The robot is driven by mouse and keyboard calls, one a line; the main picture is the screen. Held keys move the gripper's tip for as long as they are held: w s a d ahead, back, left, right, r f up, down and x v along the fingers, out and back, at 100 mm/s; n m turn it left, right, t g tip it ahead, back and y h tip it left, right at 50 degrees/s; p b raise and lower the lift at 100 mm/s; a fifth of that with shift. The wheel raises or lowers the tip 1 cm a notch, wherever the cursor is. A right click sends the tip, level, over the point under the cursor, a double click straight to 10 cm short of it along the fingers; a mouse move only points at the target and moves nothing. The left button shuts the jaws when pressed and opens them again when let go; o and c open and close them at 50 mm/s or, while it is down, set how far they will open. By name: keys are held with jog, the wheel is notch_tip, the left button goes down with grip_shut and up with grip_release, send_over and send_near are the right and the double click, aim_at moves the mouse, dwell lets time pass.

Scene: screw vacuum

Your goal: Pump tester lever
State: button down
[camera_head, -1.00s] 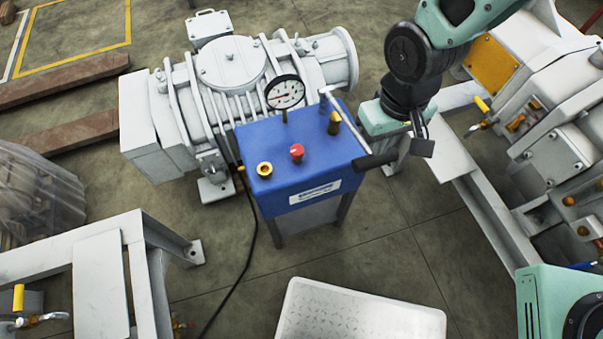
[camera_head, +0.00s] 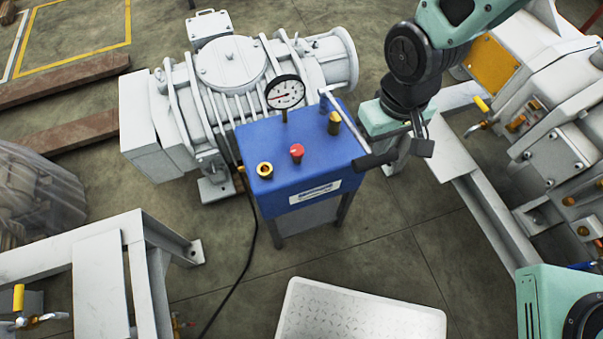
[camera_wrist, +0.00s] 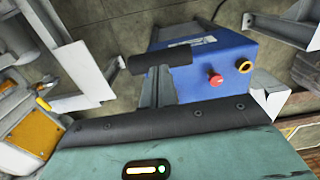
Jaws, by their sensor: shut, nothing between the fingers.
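The tester (camera_head: 300,160) is a blue box on legs, with a round gauge (camera_head: 285,93), a red button (camera_head: 297,152), a yellow ring (camera_head: 265,170) and a brass fitting (camera_head: 334,122). Its lever (camera_head: 345,120) is a thin metal rod slanting down to a black grip (camera_head: 376,161) beyond the box's right edge. In the wrist view, my gripper (camera_wrist: 156,84) is shut, with the black grip (camera_wrist: 160,63) lying across just beyond its fingers. I cannot tell whether they touch. In the head view my wrist is right of the lever, and the fingertips are not clear.
A large grey pump (camera_head: 230,70) stands behind the tester. Grey machinery on a metal frame (camera_head: 485,210) is at the right. A pale plate (camera_head: 360,310) and another metal frame (camera_head: 100,270) are in front. A black cable (camera_head: 245,262) runs along the floor.

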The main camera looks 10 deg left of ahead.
jog(key=shift+f, duration=0.1)
notch_tip(320, 180, down, 11)
jog(key=b, duration=0.7)
jog(key=shift+f+b, duration=0.2)
jog(key=shift+b, duration=0.15)
dwell(0.8)
